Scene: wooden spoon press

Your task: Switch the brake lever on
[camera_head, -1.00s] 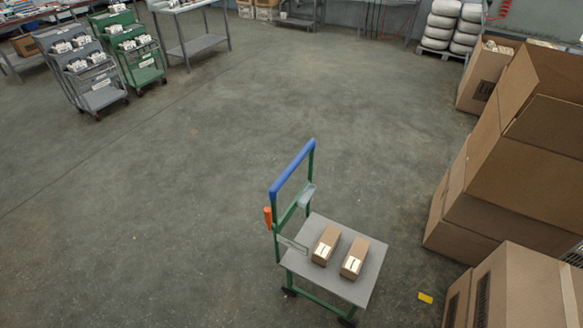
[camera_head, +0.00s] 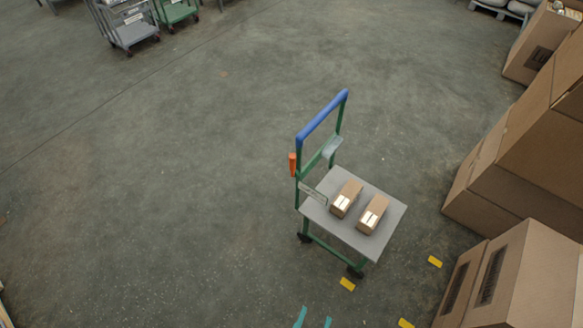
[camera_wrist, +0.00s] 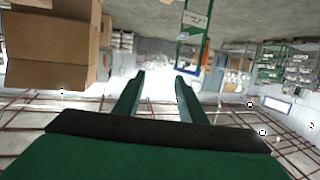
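A cart with green posts, a blue push bar (camera_head: 322,115) and a grey deck (camera_head: 386,219) stands on the floor right of centre in the head view. An upright orange lever (camera_head: 292,164) is on its left post, below the push bar. The wrist view looks upside down and shows what seems to be the cart (camera_wrist: 193,20) at the top, beyond the fingers.
Two small boxes (camera_head: 346,198) lie on the deck. Large cardboard boxes (camera_head: 520,270) are stacked at the right. Yellow tape marks (camera_head: 347,284) lie near the cart. Two teal tips (camera_head: 300,317) show at the bottom edge, unclear what. Floor left of the cart is clear.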

